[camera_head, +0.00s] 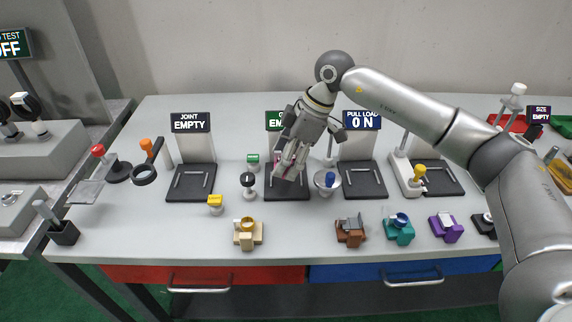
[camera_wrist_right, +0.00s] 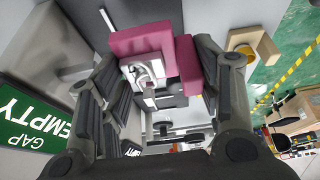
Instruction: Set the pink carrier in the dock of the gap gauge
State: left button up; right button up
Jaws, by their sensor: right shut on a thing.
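My right gripper (camera_head: 287,172) is shut on the pink carrier and points down at the gap gauge. The pink carrier shows in the right wrist view (camera_wrist_right: 140,40) between the fingers, with a pale metal part in it; in the head view the fingers mostly hide it. The gap gauge has a black dock base (camera_head: 292,196) and a green sign (camera_head: 274,121), partly hidden by my gripper. In the right wrist view its sign (camera_wrist_right: 30,115) reads GAP EMPTY. The carrier is over the dock; I cannot tell whether it touches. My left gripper is not in view.
A joint station (camera_head: 190,182) stands to the left and a pull load station (camera_head: 363,180) to the right. A black knob (camera_head: 248,180) and a blue-topped dish (camera_head: 327,182) flank the gap gauge closely. Tan (camera_head: 247,240), brown (camera_head: 350,238), teal (camera_head: 399,236) and purple (camera_head: 446,234) carriers line the front.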

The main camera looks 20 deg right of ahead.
aim_at(286, 184)
jog(key=shift+w+d+f, duration=0.15)
jog(key=shift+w+f, duration=0.5)
jog(key=shift+f, duration=0.15)
notch_tip(286, 184, down, 2)
jog(key=shift+f+p, duration=0.1)
jog(key=shift+p, duration=0.55)
jog(key=shift+f, duration=0.35)
jog(key=shift+f, duration=0.1)
jog(key=shift+f, duration=0.55)
jog(key=o, duration=1.1)
jog(key=shift+r, duration=0.15)
